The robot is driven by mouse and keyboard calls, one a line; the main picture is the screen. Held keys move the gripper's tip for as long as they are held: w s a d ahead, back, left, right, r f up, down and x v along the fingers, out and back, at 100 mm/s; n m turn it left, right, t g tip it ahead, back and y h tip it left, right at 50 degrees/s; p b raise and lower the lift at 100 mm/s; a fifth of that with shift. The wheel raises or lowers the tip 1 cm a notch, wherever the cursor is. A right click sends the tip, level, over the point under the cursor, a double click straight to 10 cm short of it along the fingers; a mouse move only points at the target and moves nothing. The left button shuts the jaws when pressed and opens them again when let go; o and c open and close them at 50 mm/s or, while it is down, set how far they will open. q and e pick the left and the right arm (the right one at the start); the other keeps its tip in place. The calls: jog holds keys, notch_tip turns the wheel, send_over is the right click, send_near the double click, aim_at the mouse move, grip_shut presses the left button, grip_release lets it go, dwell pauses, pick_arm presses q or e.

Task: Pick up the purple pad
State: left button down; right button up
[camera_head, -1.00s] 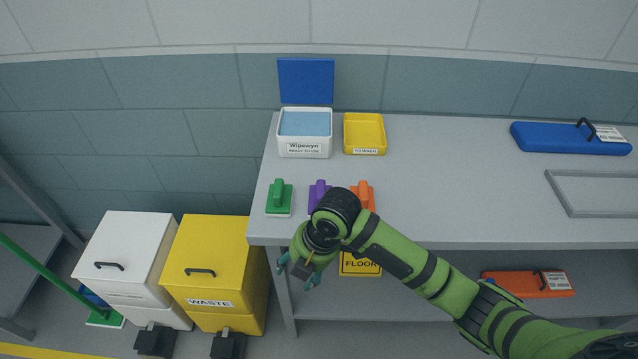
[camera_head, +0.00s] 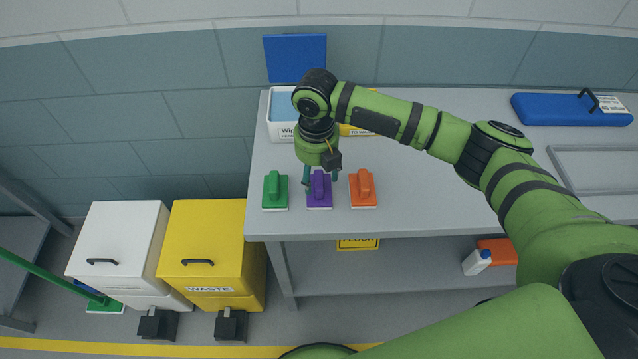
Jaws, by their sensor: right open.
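The purple pad (camera_head: 319,193) lies on the grey worktop between a green pad (camera_head: 275,191) on its left and an orange pad (camera_head: 363,190) on its right. It has an upright purple handle and a pale underside. My right gripper (camera_head: 320,182) points down over the purple pad, its teal fingers open on either side of the handle. The gripper body hides part of the handle's far end, and I cannot tell whether the fingers touch it. My left gripper is not in view.
Behind my right arm stand a white wipes box (camera_head: 283,130) with a raised blue lid (camera_head: 295,58) and a partly hidden yellow tray (camera_head: 352,131). A blue case (camera_head: 560,110) lies at the right. White (camera_head: 118,240) and yellow (camera_head: 213,245) bins stand left of the bench.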

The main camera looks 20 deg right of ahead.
aim_at(316, 178)
jog(key=shift+w+f+p, duration=0.25)
jog(key=shift+f+p, duration=0.05)
jog(key=shift+f, duration=0.95)
jog(key=shift+w+f, duration=0.1)
jog(key=shift+f, duration=0.2)
jog(key=shift+c, duration=1.2)
grip_shut()
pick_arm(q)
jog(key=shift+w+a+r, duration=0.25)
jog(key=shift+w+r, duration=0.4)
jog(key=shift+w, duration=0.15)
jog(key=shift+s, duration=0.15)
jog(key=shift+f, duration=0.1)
